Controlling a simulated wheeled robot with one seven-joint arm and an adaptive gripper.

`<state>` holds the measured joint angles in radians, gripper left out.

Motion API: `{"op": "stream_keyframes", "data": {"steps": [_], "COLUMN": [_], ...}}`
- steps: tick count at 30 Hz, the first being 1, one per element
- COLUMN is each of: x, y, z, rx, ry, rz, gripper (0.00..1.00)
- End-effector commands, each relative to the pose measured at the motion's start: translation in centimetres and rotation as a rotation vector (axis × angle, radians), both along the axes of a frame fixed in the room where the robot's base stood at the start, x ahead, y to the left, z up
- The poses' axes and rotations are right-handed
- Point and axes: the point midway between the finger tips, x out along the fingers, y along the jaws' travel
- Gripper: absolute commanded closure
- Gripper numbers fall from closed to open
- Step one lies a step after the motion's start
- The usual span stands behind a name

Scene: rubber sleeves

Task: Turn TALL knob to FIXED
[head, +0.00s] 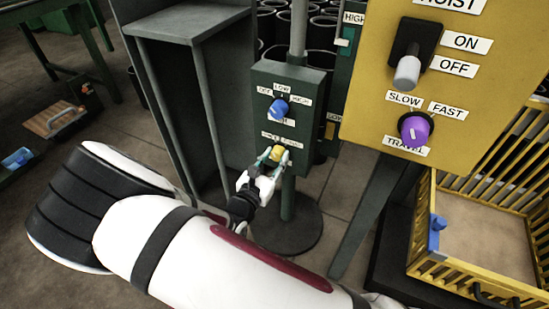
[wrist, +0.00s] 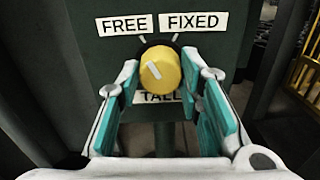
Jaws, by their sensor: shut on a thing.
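The yellow TALL knob (wrist: 160,70) sits on the front of a dark green box, above the partly hidden TALL label (wrist: 157,97). Its white pointer line tilts up and left, toward the FREE label (wrist: 125,25). The FIXED label (wrist: 194,22) is up and right of the knob. My gripper (head: 271,157) is shut on the knob, with one teal-padded finger on its left side and one on its right. In the head view the knob (head: 277,153) is partly hidden by my fingers.
A blue knob (head: 278,108) with several labels is higher on the same box (head: 306,82). A yellow panel (head: 358,110) with a lever and a purple knob (head: 414,131) stands to the right. A yellow crate (head: 426,268) is below it. A dark cabinet (head: 205,62) stands to the left.

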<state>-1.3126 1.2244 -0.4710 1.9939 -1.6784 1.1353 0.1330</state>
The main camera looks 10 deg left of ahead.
Motion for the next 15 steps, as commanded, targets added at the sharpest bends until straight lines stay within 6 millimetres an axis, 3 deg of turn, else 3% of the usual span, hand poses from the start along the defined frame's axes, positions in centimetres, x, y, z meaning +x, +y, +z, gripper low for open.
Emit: {"op": "stream_keyframes", "data": {"steps": [15], "x": [0.00], "y": [-0.09], "z": [0.10], "rx": [0.383], "ry": [-0.139], "rz": [-0.002], "gripper": [0.95]}}
